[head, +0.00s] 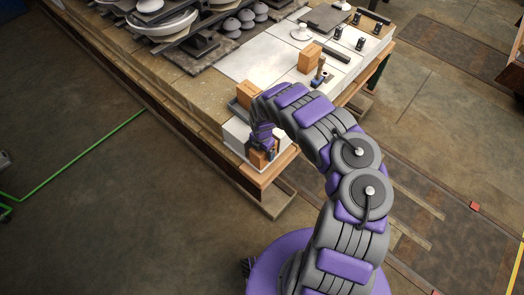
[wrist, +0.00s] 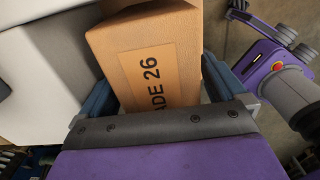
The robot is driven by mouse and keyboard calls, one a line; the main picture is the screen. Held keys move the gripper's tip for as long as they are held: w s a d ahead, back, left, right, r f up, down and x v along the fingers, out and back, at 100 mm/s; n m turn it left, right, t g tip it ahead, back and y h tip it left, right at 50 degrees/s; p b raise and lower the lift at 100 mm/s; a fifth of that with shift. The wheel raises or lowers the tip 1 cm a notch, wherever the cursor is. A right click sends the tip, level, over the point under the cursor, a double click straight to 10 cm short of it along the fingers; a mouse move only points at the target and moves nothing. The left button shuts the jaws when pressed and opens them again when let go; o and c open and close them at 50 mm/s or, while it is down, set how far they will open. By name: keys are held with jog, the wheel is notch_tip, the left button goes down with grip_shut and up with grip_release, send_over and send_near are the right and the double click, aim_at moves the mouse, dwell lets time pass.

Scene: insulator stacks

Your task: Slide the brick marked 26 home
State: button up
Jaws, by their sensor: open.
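The tan brick (wrist: 160,65) fills the middle of the wrist view, with "ADE 26" readable on its face and the rest of the lettering cut off or covered. In the head view the brick (head: 258,158) shows low at the near corner of the bench, partly covered by my gripper (head: 264,140). In the wrist view my gripper (wrist: 160,92) is open, with one blue finger on each side of the brick. The fingers are close to its sides; I cannot tell whether they touch. The brick's lower part is hidden behind the gripper's dark edge.
A white block (head: 236,132) stands beside the brick at the bench corner. Another tan brick (head: 247,92) sits just behind my arm, and one (head: 309,57) stands farther back on the white surface. Stacked insulator discs (head: 165,22) fill the back left. The floor left is mostly clear.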

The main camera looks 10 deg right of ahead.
jog(key=c, duration=1.4)
jog(key=shift+w+d, duration=0.4)
jog(key=shift+d, duration=0.15)
dwell(0.3)
jog(key=o, duration=1.4)
jog(key=shift+o, duration=0.2)
jog(key=shift+r, duration=0.15)
notch_tip(320, 180, up, 17)
jog(key=p, duration=0.6)
jog(key=shift+p, duration=0.3)
